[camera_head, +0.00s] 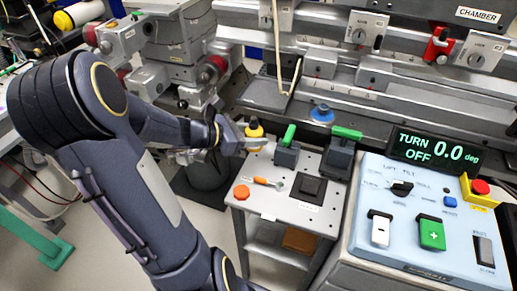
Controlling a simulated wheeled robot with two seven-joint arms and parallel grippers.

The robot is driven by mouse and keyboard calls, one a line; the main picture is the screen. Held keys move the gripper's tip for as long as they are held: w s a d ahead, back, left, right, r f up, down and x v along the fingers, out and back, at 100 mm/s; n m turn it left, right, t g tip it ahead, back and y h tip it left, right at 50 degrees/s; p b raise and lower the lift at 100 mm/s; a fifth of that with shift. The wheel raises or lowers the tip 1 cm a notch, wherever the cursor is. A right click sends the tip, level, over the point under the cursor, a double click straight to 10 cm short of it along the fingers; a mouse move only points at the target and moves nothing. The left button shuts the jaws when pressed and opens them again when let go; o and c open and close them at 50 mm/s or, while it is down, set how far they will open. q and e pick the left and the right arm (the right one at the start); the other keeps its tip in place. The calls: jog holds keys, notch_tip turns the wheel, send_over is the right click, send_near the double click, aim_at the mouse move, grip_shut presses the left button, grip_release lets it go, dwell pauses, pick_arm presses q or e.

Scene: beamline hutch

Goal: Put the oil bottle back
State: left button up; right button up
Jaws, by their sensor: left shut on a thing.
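The oil bottle (254,131) is small and yellow with a dark tip. It is upright at the left gripper's fingertips, over the back left corner of the small grey cart top (285,205). My left gripper (246,141) is shut on it, reaching in from the left. The lower part of the bottle is hard to make out, so I cannot tell whether it touches the surface. My right gripper is not in view.
A blue control panel (420,215) stands to the right. Metal rails (385,95) run behind.

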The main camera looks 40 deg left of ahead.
pick_arm(q)
jog(key=shift+w+f, duration=0.85)
jog(key=shift+f, duration=0.25)
jog(key=shift+w+f+b, duration=0.25)
jog(key=shift+f+b, duration=0.5)
jog(key=shift+f, duration=0.9)
jog(key=shift+f, duration=0.1)
jog(key=shift+f, duration=0.15)
jog(key=o, duration=0.8)
